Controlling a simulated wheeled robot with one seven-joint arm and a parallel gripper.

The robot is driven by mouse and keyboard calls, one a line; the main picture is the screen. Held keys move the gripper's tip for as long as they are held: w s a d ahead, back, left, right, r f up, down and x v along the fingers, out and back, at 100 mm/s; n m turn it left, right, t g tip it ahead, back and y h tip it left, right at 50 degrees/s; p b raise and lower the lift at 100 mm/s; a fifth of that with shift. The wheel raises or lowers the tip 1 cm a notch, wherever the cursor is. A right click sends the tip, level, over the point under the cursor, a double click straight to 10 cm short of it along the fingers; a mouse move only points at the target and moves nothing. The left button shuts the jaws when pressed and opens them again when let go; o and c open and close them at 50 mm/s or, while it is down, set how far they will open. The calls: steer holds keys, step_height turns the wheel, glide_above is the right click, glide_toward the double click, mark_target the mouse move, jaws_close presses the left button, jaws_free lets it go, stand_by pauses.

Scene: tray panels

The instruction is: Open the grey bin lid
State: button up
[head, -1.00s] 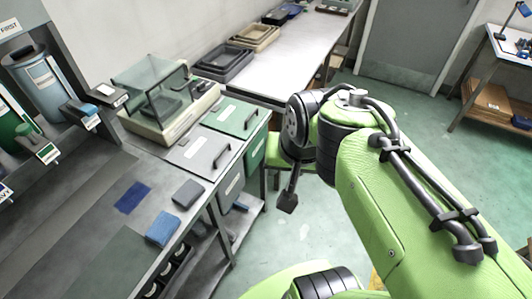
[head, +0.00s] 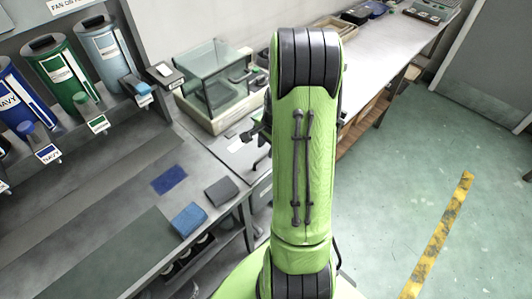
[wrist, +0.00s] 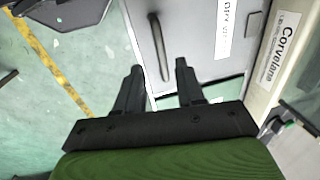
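The grey bin lid (wrist: 192,42) shows in the wrist view as a flat grey panel with a white label, partly out of frame. Its dark bar handle (wrist: 158,45) stands near the lid's left edge. My gripper (wrist: 159,67) is open, its two black fingers apart and pointing at the lid. The handle lies in line with the gap between the fingertips; I cannot tell how far off it is in depth. Nothing is held.
A beige unit with a clear cover (head: 213,88) stands behind the lid; its labelled side (wrist: 276,55) is close right of the lid in the wrist view. Blue (head: 189,219) and dark grey (head: 221,191) pads lie on the bench. Floor at right is open.

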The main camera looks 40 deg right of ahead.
mark_target(265, 155)
steer(key=f, duration=0.1)
steer(key=w+f, duration=0.1)
steer(key=f, duration=0.1)
steer(key=shift+f, duration=0.3)
jaws_close()
